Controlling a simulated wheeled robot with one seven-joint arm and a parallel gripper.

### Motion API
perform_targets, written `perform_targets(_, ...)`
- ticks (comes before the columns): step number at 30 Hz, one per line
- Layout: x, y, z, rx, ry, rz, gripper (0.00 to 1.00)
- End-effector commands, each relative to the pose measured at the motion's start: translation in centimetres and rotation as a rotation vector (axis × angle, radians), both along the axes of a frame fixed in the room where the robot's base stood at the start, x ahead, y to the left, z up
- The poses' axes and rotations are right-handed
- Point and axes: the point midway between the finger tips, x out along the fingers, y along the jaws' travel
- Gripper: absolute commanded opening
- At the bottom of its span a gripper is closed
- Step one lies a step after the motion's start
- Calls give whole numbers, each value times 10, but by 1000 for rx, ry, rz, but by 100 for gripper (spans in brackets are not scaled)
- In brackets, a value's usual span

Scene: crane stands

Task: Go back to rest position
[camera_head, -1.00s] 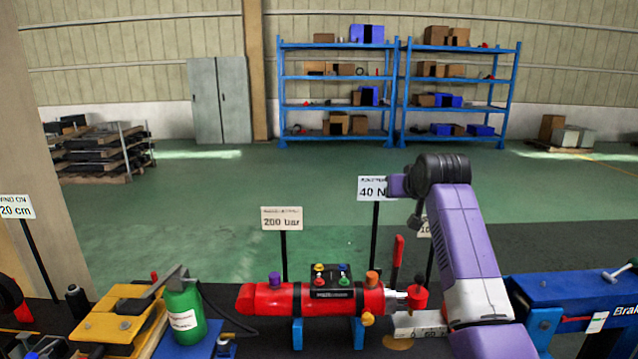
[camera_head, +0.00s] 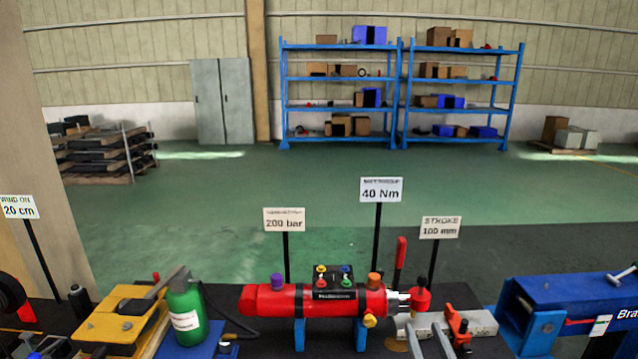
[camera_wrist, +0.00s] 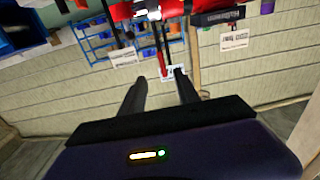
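My gripper (camera_wrist: 160,92) shows only in the wrist view, where its two dark fingers stand apart with nothing between them. It is out of the head view. The wrist view is tilted so that the bench things hang at the top, with the red cylinder (camera_wrist: 150,10) beyond the fingertips. In the head view the red cylinder (camera_head: 270,301) lies on blue supports on the dark bench, with coloured knobs on top. No part of my arm shows in the head view.
A yellow pump (camera_head: 115,318) with a green bottle (camera_head: 186,315) stands at left. A blue brake unit (camera_head: 590,300) stands at right. Signs on posts, such as the 40 Nm sign (camera_head: 381,190), rise behind the bench. Open green floor reaches to the blue shelves (camera_head: 400,108).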

Motion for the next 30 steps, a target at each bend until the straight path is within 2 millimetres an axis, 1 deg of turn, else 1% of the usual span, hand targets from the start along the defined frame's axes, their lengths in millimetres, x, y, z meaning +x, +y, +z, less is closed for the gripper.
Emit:
perform_targets(1, -24, 0, -9, 0, -4, 1, 38)
perform_targets(5, -78, 1, -19, 0, -30, 1, 38)
perform_targets(6, -95, 1, -21, 0, -36, 1, 38)
perform_targets(8, -120, 1, -23, 1, -44, 1, 38)
perform_targets(9, -137, 1, -24, 1, -46, 2, 38)
perform_targets(10, -149, 1, -24, 1, -48, 2, 38)
perform_targets(15, -217, 2, -22, 1, -49, 2, 38)
perform_targets(17, -240, 2, -20, 1, -44, 3, 38)
perform_targets(18, -255, 2, -19, 1, -38, 3, 38)
perform_targets(24, -324, 2, -11, 2, 14, 4, 38)
perform_targets(26, -343, 2, -9, 2, 40, 4, 38)
perform_targets(27, -356, 3, -9, 2, 62, 4, 38)
perform_targets(30, -385, 3, -12, 2, 130, 4, 38)
